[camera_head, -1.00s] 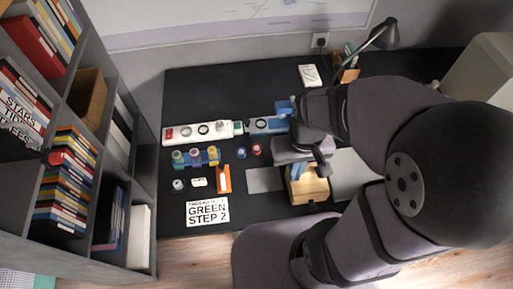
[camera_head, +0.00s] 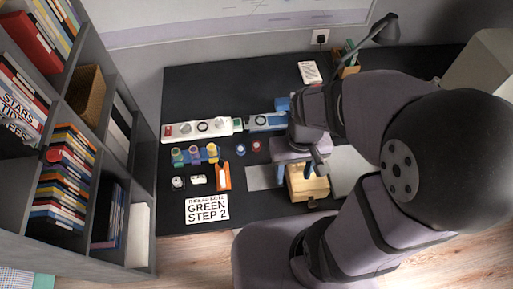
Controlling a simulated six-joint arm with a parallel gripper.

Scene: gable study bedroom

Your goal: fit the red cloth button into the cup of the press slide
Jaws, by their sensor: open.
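The red cloth button (camera_head: 256,145) lies on the dark desk, just right of a blue one (camera_head: 241,149). The press slide appears to be the blue-grey piece (camera_head: 264,122) with a dark round cup, above the red button in the picture. Its right end is hidden by my arm. My gripper (camera_head: 296,187) is over the wooden box, with its blue fingers apart and nothing seen between them. It is right of and below the red button, well away from it. Parts of the fingers are hidden by my wrist.
A white strip with knobs (camera_head: 190,131) adjoins the slide on the left. Several coloured spools (camera_head: 195,156), an orange item (camera_head: 223,177) and a "GREEN STEP 2" card (camera_head: 206,210) lie at front left. A wooden box (camera_head: 306,183) stands under my gripper. A lamp (camera_head: 385,32) stands at the back.

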